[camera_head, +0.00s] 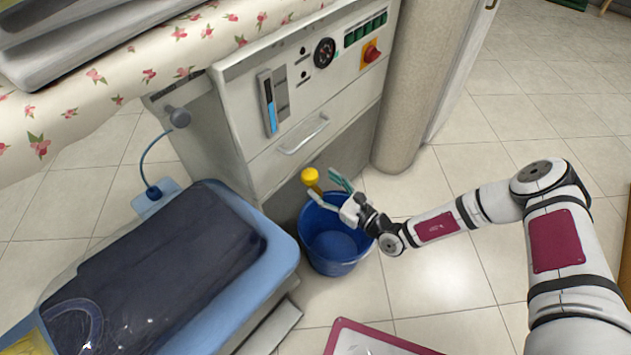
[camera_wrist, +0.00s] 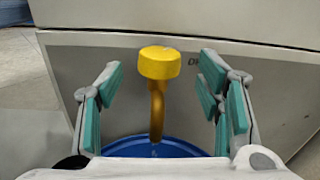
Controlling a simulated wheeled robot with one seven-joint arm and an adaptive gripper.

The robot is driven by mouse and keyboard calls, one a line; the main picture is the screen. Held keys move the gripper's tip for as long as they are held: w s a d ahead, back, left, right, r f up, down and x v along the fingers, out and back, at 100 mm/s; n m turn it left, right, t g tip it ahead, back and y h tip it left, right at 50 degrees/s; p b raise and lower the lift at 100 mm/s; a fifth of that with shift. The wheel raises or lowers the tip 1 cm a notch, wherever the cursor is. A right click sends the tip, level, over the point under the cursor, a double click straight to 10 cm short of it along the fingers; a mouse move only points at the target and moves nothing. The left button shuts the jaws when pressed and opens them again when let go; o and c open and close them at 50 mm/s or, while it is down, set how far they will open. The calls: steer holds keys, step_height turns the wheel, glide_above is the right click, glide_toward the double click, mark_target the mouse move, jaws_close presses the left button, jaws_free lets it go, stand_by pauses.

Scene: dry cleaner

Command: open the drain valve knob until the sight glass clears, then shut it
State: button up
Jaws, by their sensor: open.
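The drain valve knob (camera_head: 310,176) is a yellow cap low on the front of the grey machine, above the blue bucket. In the wrist view the knob (camera_wrist: 160,62) sits centred between my fingers, with a brass-coloured curved pipe (camera_wrist: 157,110) below it. My gripper (camera_head: 328,190) is open at the knob; in the wrist view its teal pads (camera_wrist: 160,95) stand apart on both sides, with gaps to the knob. The sight glass (camera_head: 270,107) is a vertical strip on the machine's panel, dark grey in its upper part and blue in its lower part.
The blue bucket (camera_head: 333,246) stands on the floor under the knob. A drawer handle (camera_head: 304,135) sticks out above it. A blue-edged padded board (camera_head: 281,256) fills the lower left. A beige column (camera_head: 408,120) stands right of the machine.

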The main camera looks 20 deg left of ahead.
mark_target(316, 179)
steer(key=shift+b+x, duration=0.5)
steer(key=shift+x, duration=1.5)
steer(key=shift+c, duration=0.2)
steer(key=c, duration=1.1)
